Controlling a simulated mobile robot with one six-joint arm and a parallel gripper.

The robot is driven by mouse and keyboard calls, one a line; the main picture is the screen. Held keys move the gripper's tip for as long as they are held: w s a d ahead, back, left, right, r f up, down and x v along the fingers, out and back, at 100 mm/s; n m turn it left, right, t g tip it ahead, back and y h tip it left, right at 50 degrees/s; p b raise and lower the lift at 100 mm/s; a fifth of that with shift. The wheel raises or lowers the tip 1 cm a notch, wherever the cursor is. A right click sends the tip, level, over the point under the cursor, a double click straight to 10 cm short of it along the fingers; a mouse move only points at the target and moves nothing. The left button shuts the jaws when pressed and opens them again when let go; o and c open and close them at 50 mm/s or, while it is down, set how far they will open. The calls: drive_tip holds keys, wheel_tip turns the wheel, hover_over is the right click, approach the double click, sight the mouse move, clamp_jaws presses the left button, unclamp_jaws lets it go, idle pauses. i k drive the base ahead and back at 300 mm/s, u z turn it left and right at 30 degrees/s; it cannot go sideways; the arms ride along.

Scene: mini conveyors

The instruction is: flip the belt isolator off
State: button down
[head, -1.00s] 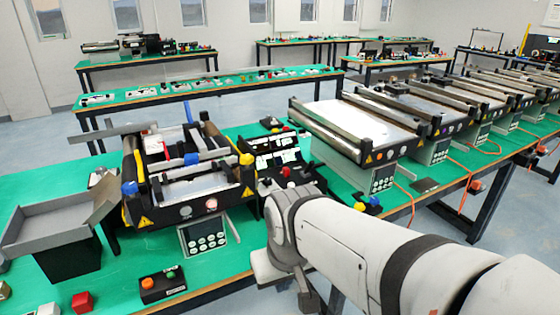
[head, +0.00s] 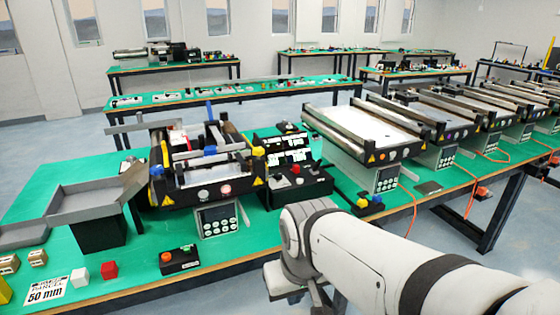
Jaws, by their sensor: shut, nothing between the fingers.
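A black control box (head: 298,188) stands on the green bench right of the near mini conveyor (head: 205,180), with a red knob (head: 296,169) and a pale part on top. A smaller black box (head: 180,261) with an orange-red button sits at the bench's front edge. I cannot tell which of these, if any, carries the belt isolator, and no switch position is readable. My arm reaches in from the lower right and bends in front of the bench edge. My gripper's fingertips do not show.
A grey keypad panel (head: 218,220) hangs at the near conveyor's front. More conveyors (head: 372,130) line the right. Orange cables hang at the bench edge.

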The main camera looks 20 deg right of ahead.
sight(320, 161)
drive_tip(key=u, duration=0.1)
drive_tip(key=i, duration=0.95)
drive_tip(key=z, duration=0.05)
